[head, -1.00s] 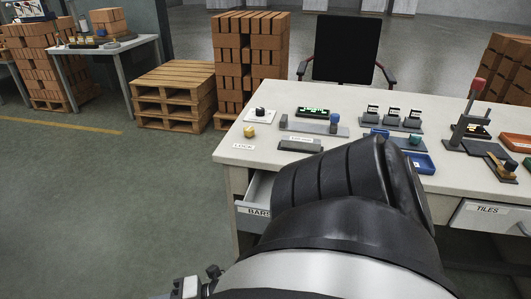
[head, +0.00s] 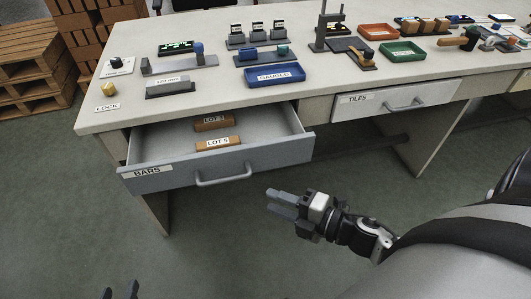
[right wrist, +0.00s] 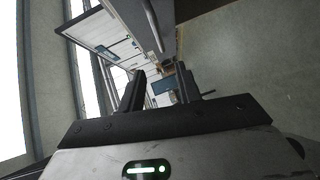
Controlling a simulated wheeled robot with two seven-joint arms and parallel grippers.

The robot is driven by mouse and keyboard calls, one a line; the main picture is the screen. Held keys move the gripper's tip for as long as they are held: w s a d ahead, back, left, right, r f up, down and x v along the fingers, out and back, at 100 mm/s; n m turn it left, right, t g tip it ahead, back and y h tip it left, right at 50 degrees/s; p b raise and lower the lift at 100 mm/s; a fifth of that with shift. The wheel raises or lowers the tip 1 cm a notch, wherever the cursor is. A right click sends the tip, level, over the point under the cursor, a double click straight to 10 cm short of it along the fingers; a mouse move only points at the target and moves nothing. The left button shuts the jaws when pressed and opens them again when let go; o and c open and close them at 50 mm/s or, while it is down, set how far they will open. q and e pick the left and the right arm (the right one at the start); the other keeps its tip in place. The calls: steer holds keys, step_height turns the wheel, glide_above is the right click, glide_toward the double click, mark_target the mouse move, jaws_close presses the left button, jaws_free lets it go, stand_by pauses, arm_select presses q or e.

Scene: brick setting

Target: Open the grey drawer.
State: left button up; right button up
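The grey drawer (head: 185,177), labelled BARS, stands pulled out from the left end of the workbench in the head view. Its inside shows, with two brown bars labelled LOT (head: 218,143) lying in it. Its bar handle (head: 224,180) is on the front face. My right gripper (head: 272,201) is below and to the right of the handle, apart from it. Its fingers are spread and empty, as the right wrist view (right wrist: 163,88) also shows. My left gripper (head: 120,291) shows only its fingertips at the bottom edge, spread apart and away from the drawer.
A white drawer labelled TILES (head: 395,101) is shut further right. The workbench top (head: 215,90) carries a green tray (head: 403,50), a blue tray (head: 270,76), an orange tray (head: 379,32) and several fixtures. Pallets (head: 28,80) stand at the left. The floor before the drawer is clear.

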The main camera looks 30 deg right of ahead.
mark_target(225, 178)
steer(key=x, duration=1.5)
steer(key=shift+w+d, duration=0.25)
jaws_close()
